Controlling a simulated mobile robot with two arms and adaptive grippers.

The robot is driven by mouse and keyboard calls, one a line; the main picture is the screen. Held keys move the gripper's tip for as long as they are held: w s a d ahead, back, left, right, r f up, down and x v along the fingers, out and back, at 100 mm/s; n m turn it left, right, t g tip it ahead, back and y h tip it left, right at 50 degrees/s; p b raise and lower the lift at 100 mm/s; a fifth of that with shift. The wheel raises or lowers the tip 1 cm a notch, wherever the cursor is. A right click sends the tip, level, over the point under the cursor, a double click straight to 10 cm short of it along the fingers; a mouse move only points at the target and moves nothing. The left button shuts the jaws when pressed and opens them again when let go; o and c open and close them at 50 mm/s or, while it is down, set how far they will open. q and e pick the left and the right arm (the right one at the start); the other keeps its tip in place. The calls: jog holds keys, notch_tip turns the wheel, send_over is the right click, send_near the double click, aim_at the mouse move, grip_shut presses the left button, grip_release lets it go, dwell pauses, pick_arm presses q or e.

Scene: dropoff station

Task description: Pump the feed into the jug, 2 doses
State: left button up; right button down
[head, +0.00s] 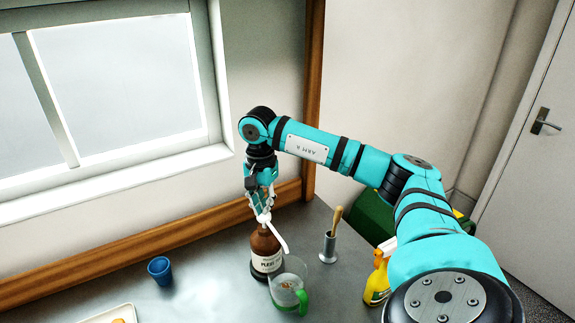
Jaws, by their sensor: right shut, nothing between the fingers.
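A brown pump bottle (265,249) with a white label stands upright on the grey counter. Its white pump head and spout (274,230) point down and to the right, over the jug. The clear jug (289,284) with a green handle stands just in front of the bottle, to its right. A little brownish content shows in the jug. My right gripper (263,213) is shut and empty, pointing down at the top of the pump head. It looks to be touching the pump head, but I cannot tell for sure. My left gripper is not in view.
A blue cup (160,270) stands to the left on the counter (205,285). A metal holder (328,247) with a wooden-handled tool and a yellow spray bottle (377,280) stand to the right. A white tray (100,317) is at the lower left. The window wall is behind.

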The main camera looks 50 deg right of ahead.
jog(key=shift+s+f+b, duration=0.1)
jog(key=shift+f+b, duration=0.85)
jog(key=shift+f, duration=0.55)
jog(key=shift+r+p, duration=1.4)
jog(key=shift+r, duration=0.55)
notch_tip(320, 180, up, 6)
jog(key=p, duration=0.4)
